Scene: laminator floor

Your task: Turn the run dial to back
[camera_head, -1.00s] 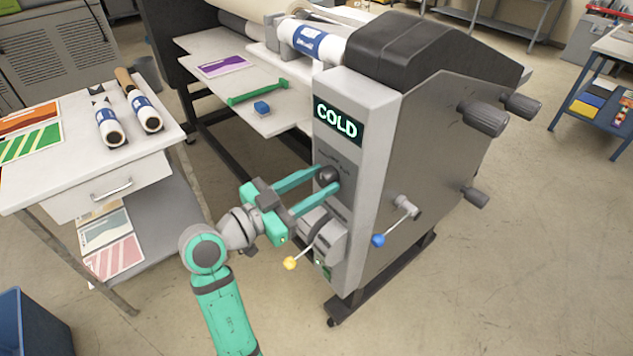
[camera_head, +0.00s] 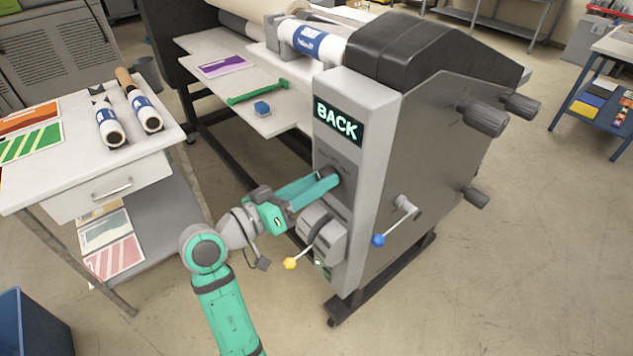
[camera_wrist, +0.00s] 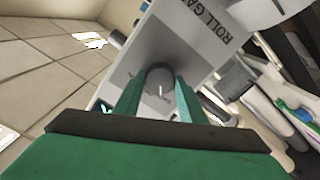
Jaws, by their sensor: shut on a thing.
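The run dial is a dark round knob on the grey front panel (camera_head: 327,153) of the laminator, and its upper rim shows between my fingers in the wrist view (camera_wrist: 160,76). A light pointer line shows on its face. My gripper (camera_head: 333,180) reaches the panel and is shut on the dial, one green finger on each side; it also shows in the wrist view (camera_wrist: 157,98). In the head view my fingers hide most of the dial. The display (camera_head: 338,121) above it reads BACK in green letters.
Below my gripper a lever with a yellow knob (camera_head: 290,263) sticks out from the panel. A crank with a blue knob (camera_head: 378,240) is on the machine's side. A white table (camera_head: 60,185) with rolls stands at the left. Open floor lies at the right.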

